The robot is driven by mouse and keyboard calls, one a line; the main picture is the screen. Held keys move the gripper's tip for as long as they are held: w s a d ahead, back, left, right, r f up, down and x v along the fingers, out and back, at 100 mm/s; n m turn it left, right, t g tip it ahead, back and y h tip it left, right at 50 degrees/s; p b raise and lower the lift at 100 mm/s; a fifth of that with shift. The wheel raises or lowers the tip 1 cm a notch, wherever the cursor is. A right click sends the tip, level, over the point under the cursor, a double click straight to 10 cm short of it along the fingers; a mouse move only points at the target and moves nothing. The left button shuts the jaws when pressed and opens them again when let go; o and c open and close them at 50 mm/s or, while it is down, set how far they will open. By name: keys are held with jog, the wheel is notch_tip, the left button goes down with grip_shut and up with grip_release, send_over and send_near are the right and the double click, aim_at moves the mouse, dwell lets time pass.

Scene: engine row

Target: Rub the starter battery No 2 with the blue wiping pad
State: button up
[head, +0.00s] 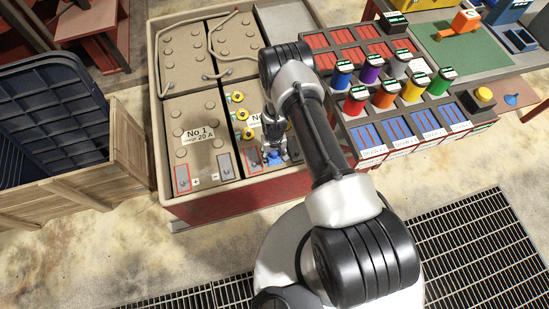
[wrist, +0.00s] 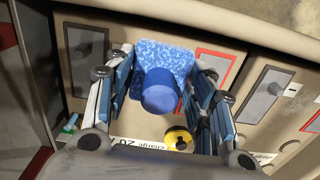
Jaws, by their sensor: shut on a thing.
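My gripper (wrist: 160,95) is shut on the round blue knob of the wiping pad (wrist: 166,57), which has a mottled blue face. In the head view the pad (head: 273,158) shows at the near end of a beige battery (head: 229,150) just right of the one marked No 1. This battery's label is partly hidden by my arm, so I cannot read its number there. In the wrist view the pad lies over the battery top (wrist: 125,125), between a grey terminal plate (wrist: 86,62) and a red-framed one (wrist: 213,64). I cannot tell whether it touches.
Battery No 1 (head: 197,134) stands left. Yellow caps (head: 243,114) stick up behind the pad. Cables (head: 236,75) cross the far batteries. The tray's raised rim (head: 192,199) runs along the front. A rack of coloured cylinders (head: 384,98) is at right, a wooden crate (head: 117,170) at left.

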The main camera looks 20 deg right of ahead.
jog(key=shift+r+p, duration=0.5)
jog(key=shift+r, duration=0.9)
jog(key=shift+r, duration=0.15)
